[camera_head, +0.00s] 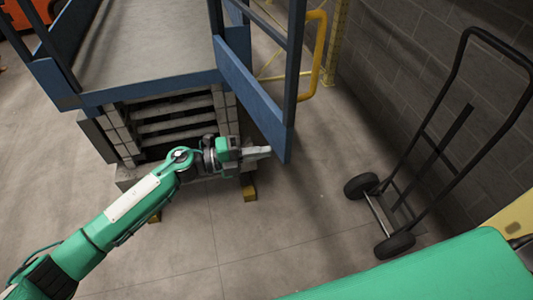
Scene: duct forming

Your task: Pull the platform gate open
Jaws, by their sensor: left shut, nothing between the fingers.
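The platform gate (250,93) is a blue panel with dark blue posts at the right of the raised platform (150,45). It stands at an angle to the platform's front edge, with its near end reaching out toward me. My left gripper (268,152) is shut and empty, with its fingertips close to the gate's lower near corner. I cannot tell whether they touch it. My right gripper is not in view.
A yellow rail (315,55) stands behind the gate. A black hand truck (440,150) stands at the right by the grey block wall (400,55). Stacked blocks and slats (170,120) sit under the platform. The concrete floor (230,235) in front is clear.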

